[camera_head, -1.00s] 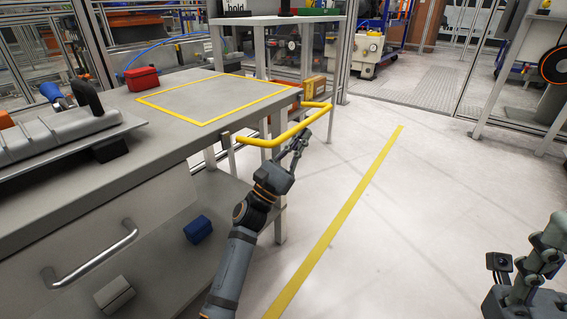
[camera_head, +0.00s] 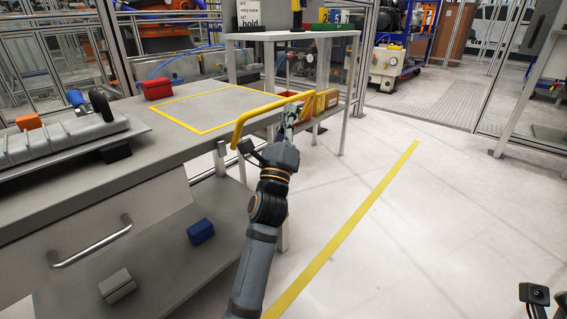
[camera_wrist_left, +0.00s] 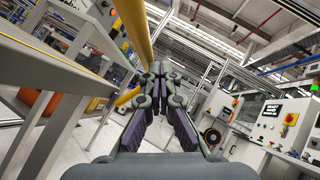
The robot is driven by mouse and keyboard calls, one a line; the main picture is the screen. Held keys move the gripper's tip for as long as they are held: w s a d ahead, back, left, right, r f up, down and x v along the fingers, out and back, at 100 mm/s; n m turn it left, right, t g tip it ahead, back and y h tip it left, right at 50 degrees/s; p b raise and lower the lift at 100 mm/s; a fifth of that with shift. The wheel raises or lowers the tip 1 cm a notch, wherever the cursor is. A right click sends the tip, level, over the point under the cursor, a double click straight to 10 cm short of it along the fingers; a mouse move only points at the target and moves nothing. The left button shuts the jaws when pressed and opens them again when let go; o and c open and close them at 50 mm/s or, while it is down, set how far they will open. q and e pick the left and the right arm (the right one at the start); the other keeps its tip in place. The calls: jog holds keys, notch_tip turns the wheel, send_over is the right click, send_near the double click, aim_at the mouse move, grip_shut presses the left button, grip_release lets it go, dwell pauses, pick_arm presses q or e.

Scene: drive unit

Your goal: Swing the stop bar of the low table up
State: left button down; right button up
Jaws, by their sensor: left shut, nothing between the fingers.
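The yellow stop bar (camera_head: 262,112) is at the right end of the low table (camera_head: 160,150). It slants up from its near corner to its far end, about level with the tabletop or a little above. My left gripper (camera_head: 290,113) is shut and empty, with its fingers up against or just beside the bar's long rail; the head view does not settle contact. In the left wrist view the closed fingertips (camera_wrist_left: 158,70) are close to the yellow rail (camera_wrist_left: 134,22). Only a small part of my right arm's end (camera_head: 562,300) shows at the lower right edge; its fingers are cut off.
A red box (camera_head: 156,89) and a grey part (camera_head: 65,138) sit on the table. A blue block (camera_head: 200,231) is on the lower shelf. A taller table (camera_head: 290,35) stands behind the bar. The floor right of the table is clear, with a yellow line (camera_head: 350,225).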

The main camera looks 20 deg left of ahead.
aim_at(276, 103)
pick_arm(q)
jog(key=n, duration=0.1)
jog(key=a+r+n+g+y+p, duration=0.1)
jog(key=n+y, duration=0.1)
jog(key=shift+w+a+r, duration=0.25)
jog(key=shift+a+r, duration=0.05)
jog(key=shift+r, duration=0.05)
jog(key=shift+w+a+r+p, duration=0.15)
jog(key=shift+a+p, duration=0.15)
jog(key=shift+a, duration=0.1)
jog(key=shift+w+a+r+p, duration=0.15)
jog(key=shift+a+p, duration=0.15)
jog(key=shift+a, duration=0.1)
jog(key=shift+a, duration=0.15)
jog(key=v, duration=0.7)
jog(key=shift+s, duration=0.2)
